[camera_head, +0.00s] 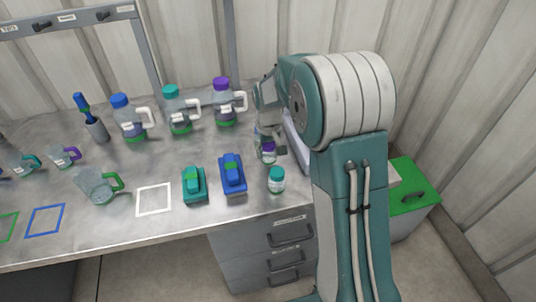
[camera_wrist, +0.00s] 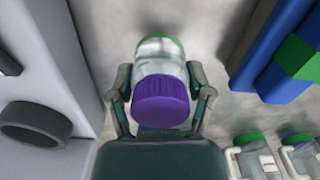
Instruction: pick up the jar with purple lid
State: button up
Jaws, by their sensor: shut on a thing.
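The jar with purple lid (camera_wrist: 160,100) is a small clear jar with a green band at its base. In the wrist view it lies between the two fingers of my gripper (camera_wrist: 160,92), which touch it on both sides just by the lid. My gripper is shut on it. In the head view the jar (camera_head: 268,152) shows at the right part of the metal table, with my gripper (camera_head: 268,140) at it and partly covering it. I cannot tell whether its base touches the table.
A teal-lidded jar (camera_head: 277,180) stands close in front. A blue block-like device (camera_head: 231,173) and a teal one (camera_head: 194,185) lie to the left. Several handled bottles, one purple-capped (camera_head: 223,105), stand behind. A grey-white case (camera_wrist: 45,90) is close beside my gripper.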

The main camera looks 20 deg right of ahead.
jog(key=s+d+r, duration=0.3)
jog(key=s+r, duration=0.8)
jog(key=s, duration=0.2)
jog(key=shift+s+d, duration=0.3)
jog(key=shift+s, duration=0.1)
